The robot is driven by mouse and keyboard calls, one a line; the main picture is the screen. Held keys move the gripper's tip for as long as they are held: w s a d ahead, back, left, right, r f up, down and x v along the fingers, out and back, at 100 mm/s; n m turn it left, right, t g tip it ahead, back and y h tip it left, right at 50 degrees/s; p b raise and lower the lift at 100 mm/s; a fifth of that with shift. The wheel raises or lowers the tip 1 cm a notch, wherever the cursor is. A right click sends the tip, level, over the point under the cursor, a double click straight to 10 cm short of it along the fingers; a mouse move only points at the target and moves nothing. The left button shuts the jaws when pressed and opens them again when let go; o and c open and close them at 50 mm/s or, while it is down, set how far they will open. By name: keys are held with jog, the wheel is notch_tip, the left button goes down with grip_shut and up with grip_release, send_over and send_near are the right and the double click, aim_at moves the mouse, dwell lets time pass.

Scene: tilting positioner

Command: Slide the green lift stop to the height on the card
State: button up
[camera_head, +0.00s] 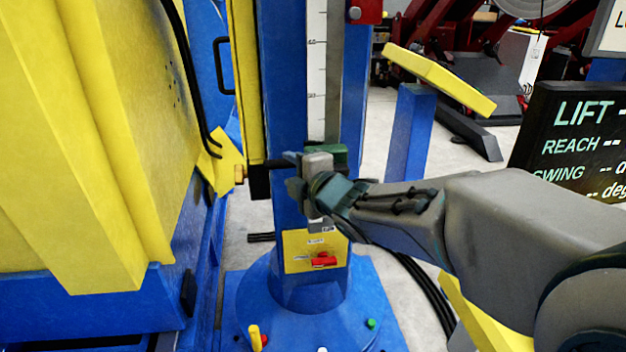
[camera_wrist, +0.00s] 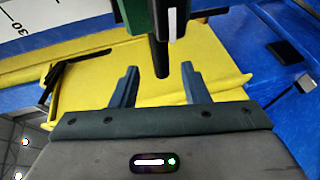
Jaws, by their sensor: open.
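The green lift stop (camera_head: 340,152) sits on the blue column beside the white scale (camera_head: 317,75), partly hidden behind my gripper (camera_head: 300,172). In the wrist view the green stop (camera_wrist: 138,14) is at the top, with a dark handle (camera_wrist: 160,52) pointing down from it. My gripper (camera_wrist: 158,82) is open there. The handle's end shows between the two fingers, with a gap on each side; contact cannot be seen. The scale (camera_wrist: 22,20) shows a 30 in the wrist view. The height card cannot be identified; a white sign (camera_head: 610,30) is cut off at the upper right.
A black display board (camera_head: 575,145) reads LIFT, REACH and SWING with dashes. A large yellow machine (camera_head: 70,140) stands close on the left. A yellow plate (camera_head: 325,250) with a red lever (camera_head: 324,261) is below.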

jog(key=p+v, duration=0.1)
jog(key=v, duration=0.7)
jog(key=shift+w, duration=0.1)
